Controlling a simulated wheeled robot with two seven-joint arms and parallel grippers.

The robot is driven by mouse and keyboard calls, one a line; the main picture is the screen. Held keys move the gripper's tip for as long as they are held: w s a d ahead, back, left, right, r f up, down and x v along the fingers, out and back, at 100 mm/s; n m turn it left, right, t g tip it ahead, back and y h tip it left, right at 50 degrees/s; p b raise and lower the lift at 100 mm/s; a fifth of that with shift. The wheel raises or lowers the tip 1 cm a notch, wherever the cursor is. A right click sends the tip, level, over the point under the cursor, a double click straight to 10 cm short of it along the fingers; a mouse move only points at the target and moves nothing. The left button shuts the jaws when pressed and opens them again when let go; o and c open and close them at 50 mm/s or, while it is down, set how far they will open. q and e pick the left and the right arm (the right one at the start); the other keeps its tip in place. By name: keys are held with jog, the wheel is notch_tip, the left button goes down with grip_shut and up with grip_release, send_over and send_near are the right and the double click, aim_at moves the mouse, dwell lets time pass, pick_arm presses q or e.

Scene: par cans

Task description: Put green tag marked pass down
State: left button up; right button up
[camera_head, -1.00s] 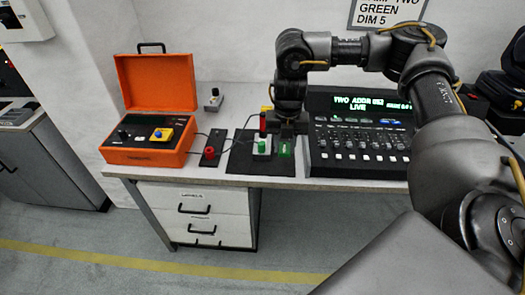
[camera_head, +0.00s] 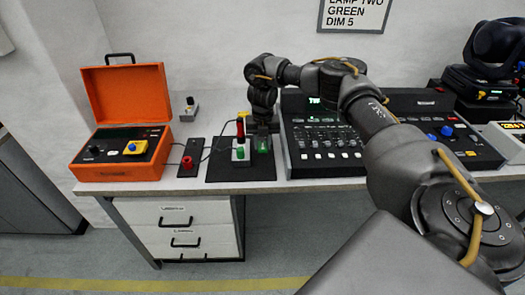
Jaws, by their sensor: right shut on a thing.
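The green tag (camera_head: 263,145) is a small translucent-looking green piece at the right part of the black mat (camera_head: 222,171). My right gripper (camera_head: 263,131) reaches down from above and is shut on its upper part. The tag looks upright, and I cannot tell whether its lower edge touches the mat. The word on it is too small to read. My left gripper is not in view.
A white block with a green button (camera_head: 240,153) stands close left of the tag, with a red-and-yellow piece behind it. The lighting console (camera_head: 325,162) is close on the right. A red button box (camera_head: 187,164) and open orange case (camera_head: 122,165) stand left.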

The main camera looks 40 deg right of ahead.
aim_at(262, 145)
jog(key=shift+w+d+f, duration=0.1)
jog(key=shift+f, duration=0.15)
notch_tip(262, 145, down, 3)
jog(key=shift+p, duration=0.45)
jog(key=shift+f, duration=0.15)
jog(key=o, duration=0.9)
jog(key=shift+o, duration=0.6)
jog(key=shift+w+r, duration=0.1)
jog(key=shift+r, duration=0.25)
notch_tip(262, 145, up, 5)
jog(key=shift+f+b, duration=0.2)
jog(key=shift+b, duration=0.25)
notch_tip(262, 145, up, 6)
jog(key=shift+r+p, duration=0.1)
jog(key=shift+p, duration=0.6)
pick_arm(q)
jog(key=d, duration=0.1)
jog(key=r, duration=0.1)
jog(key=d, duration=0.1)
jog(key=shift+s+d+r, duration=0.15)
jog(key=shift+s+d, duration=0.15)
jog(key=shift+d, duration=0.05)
pick_arm(e)
jog(key=shift+r, duration=0.4)
